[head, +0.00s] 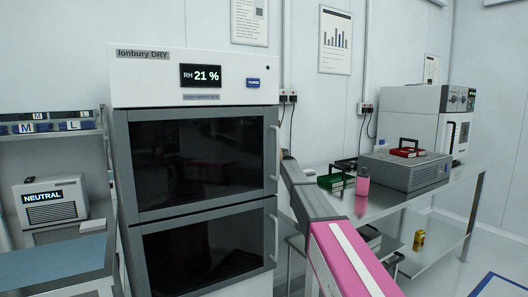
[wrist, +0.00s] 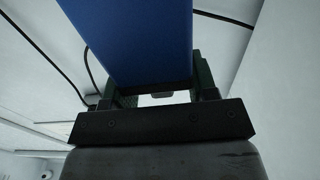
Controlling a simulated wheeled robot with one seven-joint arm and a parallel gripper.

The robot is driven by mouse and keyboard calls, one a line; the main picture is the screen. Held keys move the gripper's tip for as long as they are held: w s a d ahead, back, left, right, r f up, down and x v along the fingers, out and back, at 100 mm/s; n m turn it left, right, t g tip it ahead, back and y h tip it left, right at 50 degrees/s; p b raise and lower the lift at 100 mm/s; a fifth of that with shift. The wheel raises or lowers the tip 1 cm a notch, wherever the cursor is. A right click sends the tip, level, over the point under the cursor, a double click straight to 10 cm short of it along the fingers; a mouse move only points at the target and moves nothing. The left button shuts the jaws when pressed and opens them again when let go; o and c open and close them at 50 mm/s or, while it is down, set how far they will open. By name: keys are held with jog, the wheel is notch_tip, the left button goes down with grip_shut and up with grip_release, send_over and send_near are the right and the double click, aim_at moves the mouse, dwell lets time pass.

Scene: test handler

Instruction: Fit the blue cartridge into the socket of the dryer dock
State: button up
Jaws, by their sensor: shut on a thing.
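The blue cartridge (wrist: 135,40) fills the upper middle of the wrist view as a broad blue face with a dark lower edge. My gripper (wrist: 154,88) is shut on it, with one dark green finger on each side. In the head view my arm reaches up toward the cabinet's right side, and its end and the cartridge cannot be made out. The dryer cabinet (head: 195,65), labelled Ionbury DRY, has two dark-windowed doors, both shut, and a display reading RH 21 %. No dock socket can be made out in either view.
A steel bench (head: 385,208) at right bears a grey box (head: 405,172) with a red handled case (head: 408,151), a green handled case (head: 335,181) and a pink bottle (head: 362,182). A yellow item (head: 419,240) is on its lower shelf. A NEUTRAL unit (head: 50,201) stands left. Cables hang on the wall.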

jog(key=shift+f, duration=2.5)
jog(key=o, duration=1.4)
jog(key=v, duration=1)
jog(key=shift+s+d, duration=0.3)
jog(key=shift+s, duration=0.1)
